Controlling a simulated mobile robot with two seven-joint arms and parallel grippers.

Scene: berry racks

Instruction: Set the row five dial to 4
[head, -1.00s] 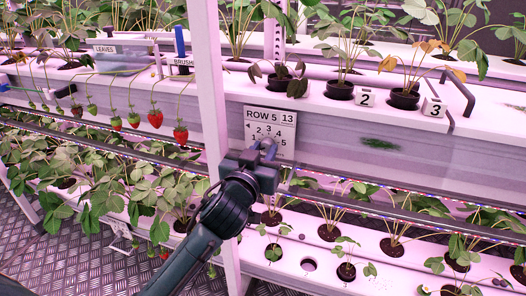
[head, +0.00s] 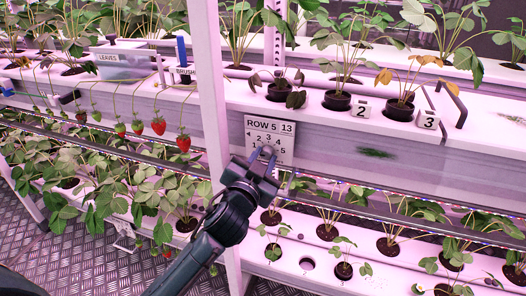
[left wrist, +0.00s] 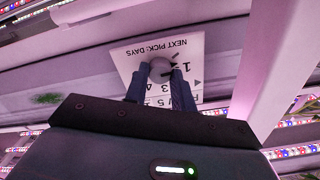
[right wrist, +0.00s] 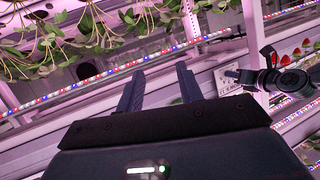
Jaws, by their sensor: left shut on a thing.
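The row five dial is a white plate (head: 284,128) marked "ROW 5 13" with numbers around a round grey knob, on the front of the upper white trough. My left gripper (head: 268,156) is at the knob, its fingers on either side of it. In the left wrist view the plate (left wrist: 190,48) shows upside down with "NEXT PICK: DAYS", and the fingers are closed on the grey knob (left wrist: 160,70). A dark mark lies between the knob and the 1; the exact setting is hard to read. My right gripper (left wrist: 160,70) is not in that view; the right wrist view shows its fingers apart and empty.
A white post (head: 212,100) stands just left of the dial. Red strawberries (head: 158,126) hang left of it. Tags 2 (head: 362,109) and 3 (head: 427,119) stand on the trough to the right. A lower planted trough (head: 308,264) lies below the gripper.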

